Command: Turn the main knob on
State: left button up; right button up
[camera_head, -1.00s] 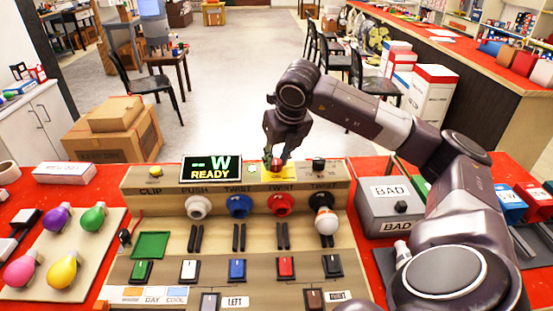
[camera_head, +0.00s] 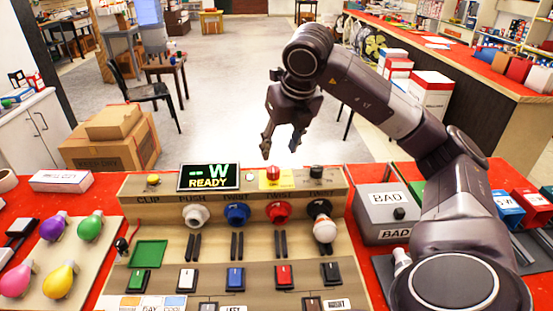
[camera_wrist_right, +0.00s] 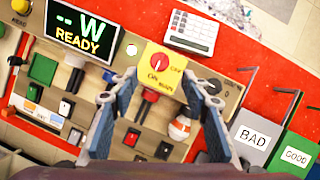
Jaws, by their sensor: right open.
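The main knob (camera_head: 273,173) is a red knob on a yellow plate (camera_head: 277,184) at the top back of the test console. In the right wrist view, the knob (camera_wrist_right: 159,63) sits on the plate marked ON, OFF and MAIN; I cannot tell for certain which mark it points to. My right gripper (camera_head: 280,147) is open and empty, above and behind the knob, apart from it. In the wrist view, the fingers (camera_wrist_right: 162,80) are spread either side of the plate. The display (camera_head: 208,177) reads "-- W READY". My left gripper is not in view.
The console (camera_head: 143,185) has several coloured sockets, slots and switches, with a bulb (camera_head: 325,229) in the right socket. A board of coloured bulbs (camera_head: 113,247) lies left. A grey BAD box (camera_head: 382,228) stands right.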

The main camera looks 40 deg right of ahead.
jog(key=shift+v, duration=1.5)
